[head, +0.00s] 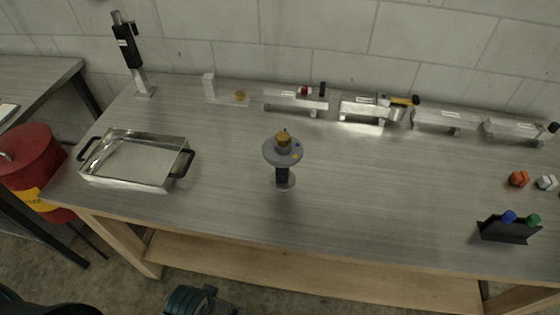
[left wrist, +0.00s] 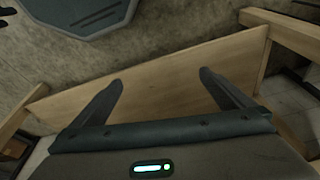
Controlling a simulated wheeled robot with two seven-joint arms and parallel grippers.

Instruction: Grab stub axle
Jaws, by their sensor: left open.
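A grey disc with a brass-coloured hub (head: 283,150) stands near the middle of the bench on a dark post with a round foot. It may be the stub axle, but I cannot tell for sure. My left gripper (left wrist: 160,79) shows in the left wrist view with its two dark fingers spread apart and nothing between them. Behind the fingers are a wooden board and the floor, so it is off the bench top. No stub axle shows in that view. My right gripper is not in view.
A metal tray (head: 137,162) with black handles lies left on the bench (head: 350,215). Several aluminium fixtures (head: 295,100) line the back by the wall. A dark holder (head: 505,231) stands front right. A red drum (head: 30,165) stands left. The bench's front middle is clear.

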